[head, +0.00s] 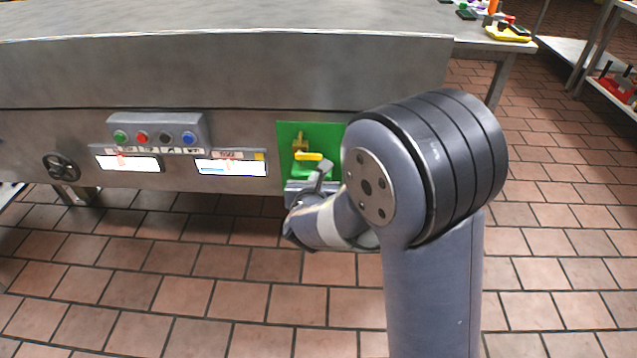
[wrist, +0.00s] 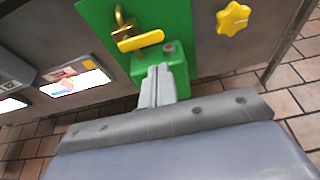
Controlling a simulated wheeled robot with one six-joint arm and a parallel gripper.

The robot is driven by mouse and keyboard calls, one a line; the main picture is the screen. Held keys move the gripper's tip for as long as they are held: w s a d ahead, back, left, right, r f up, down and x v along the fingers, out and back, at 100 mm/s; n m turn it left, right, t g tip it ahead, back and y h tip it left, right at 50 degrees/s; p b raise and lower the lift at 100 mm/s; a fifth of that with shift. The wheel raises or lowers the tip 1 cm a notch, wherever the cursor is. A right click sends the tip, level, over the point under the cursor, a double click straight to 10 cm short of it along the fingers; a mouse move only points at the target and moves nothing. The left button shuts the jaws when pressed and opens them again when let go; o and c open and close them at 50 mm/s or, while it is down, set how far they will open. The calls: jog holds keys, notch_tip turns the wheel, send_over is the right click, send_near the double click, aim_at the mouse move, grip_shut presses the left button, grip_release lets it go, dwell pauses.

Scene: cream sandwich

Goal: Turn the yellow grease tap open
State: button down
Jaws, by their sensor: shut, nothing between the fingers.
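The yellow grease tap (head: 308,156) is a flat yellow handle under a brass fitting (head: 299,142) on a green panel (head: 330,132) on the machine's front. In the wrist view the tap handle (wrist: 141,41) lies nearly level, its right end tilted slightly up. A green box (wrist: 178,66) sits just below it. My gripper (wrist: 158,70) is shut and empty, its fingertips in front of the green box and a little below the tap handle. In the head view my gripper (head: 322,172) is partly hidden by my arm.
A yellow star-shaped knob (wrist: 232,18) is right of the panel. Left of the panel are two lit displays (head: 231,167), a box with several coloured buttons (head: 160,133) and a black handwheel (head: 61,167). The tiled floor in front is clear.

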aim_at(316, 155)
jog(key=b+x, duration=0.1)
jog(key=x, duration=0.6)
jog(key=shift+d+r+n+h+p, duration=0.1)
jog(key=shift+r+n+h+p, duration=0.35)
jog(key=shift+p, duration=0.55)
jog(key=r+n+h+p, duration=0.1)
jog(key=n+p, duration=0.1)
jog(key=p, duration=0.1)
jog(key=shift+r, duration=0.2)
jog(key=r+n+h+p, duration=0.1)
jog(key=p, duration=0.1)
jog(key=r+n+p, duration=0.1)
jog(key=n+p, duration=0.1)
jog(key=p, duration=0.1)
jog(key=shift+h, duration=0.35)
jog(key=a+n+p, duration=0.1)
jog(key=n, duration=0.1)
jog(key=a+r+n+t+h+p, duration=0.1)
jog(key=n+p, duration=0.1)
jog(key=n, duration=0.1)
jog(key=a+r+n+t+h+p, duration=0.1)
jog(key=n+p, duration=0.1)
jog(key=shift+a, duration=0.1)
jog(key=shift+a+r, duration=0.1)
jog(key=shift+a, duration=0.05)
